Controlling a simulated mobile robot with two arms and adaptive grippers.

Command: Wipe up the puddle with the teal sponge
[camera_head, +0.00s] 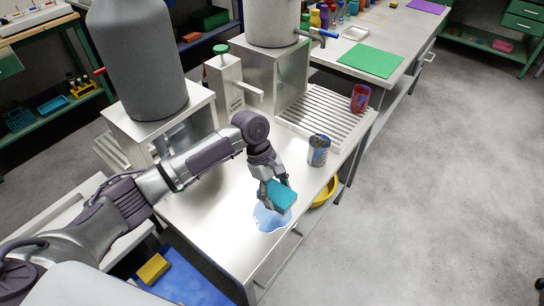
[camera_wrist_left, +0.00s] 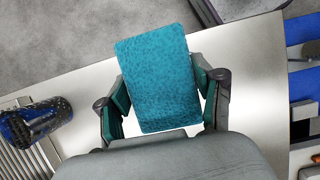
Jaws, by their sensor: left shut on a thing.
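The teal sponge (camera_head: 280,194) is held in my left gripper (camera_head: 268,187), whose fingers are shut on its two sides. In the left wrist view the sponge (camera_wrist_left: 158,78) sits between the fingers of my left gripper (camera_wrist_left: 162,98). The puddle (camera_head: 268,218) is a pale blue patch on the steel table (camera_head: 215,225), just below the sponge. I cannot tell whether the sponge touches the puddle. In the left wrist view the puddle is hidden behind the sponge and gripper. My right gripper is not in view.
A can (camera_head: 318,150) stands behind the sponge, and a red cup (camera_head: 359,98) stands on the slatted rack (camera_head: 320,112). A yellow bowl (camera_head: 326,192) sits below the table's right edge.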

